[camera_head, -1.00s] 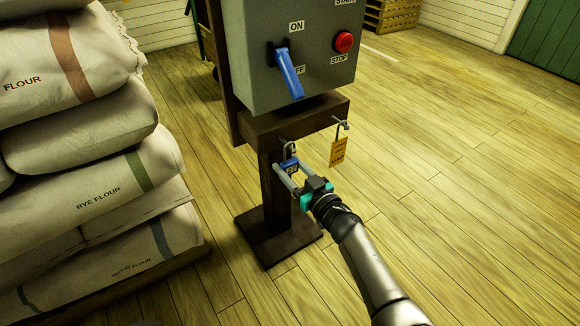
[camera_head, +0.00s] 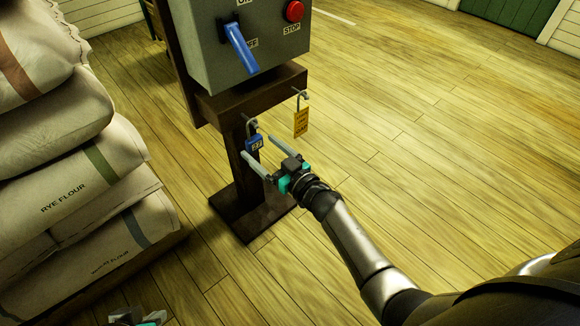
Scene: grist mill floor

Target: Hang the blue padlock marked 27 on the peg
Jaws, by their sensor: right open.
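The blue padlock (camera_head: 254,146), with a number label too small to read surely, hangs upright by its shackle at the left peg (camera_head: 251,121) on the dark wooden crossbeam. My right gripper (camera_head: 257,147) is open, its two grey fingers pointing at the padlock with the tips near its two sides. I cannot tell whether either finger touches it. My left gripper (camera_head: 137,318) shows only in part at the bottom edge, far from the padlock; its fingers are cut off.
A yellow tag (camera_head: 301,122) hangs from a second peg to the right. Above stands a grey switch box (camera_head: 207,50) with a blue lever (camera_head: 241,48) and red stop button (camera_head: 294,11). Flour sacks (camera_head: 75,190) are stacked at left. The plank floor at right is clear.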

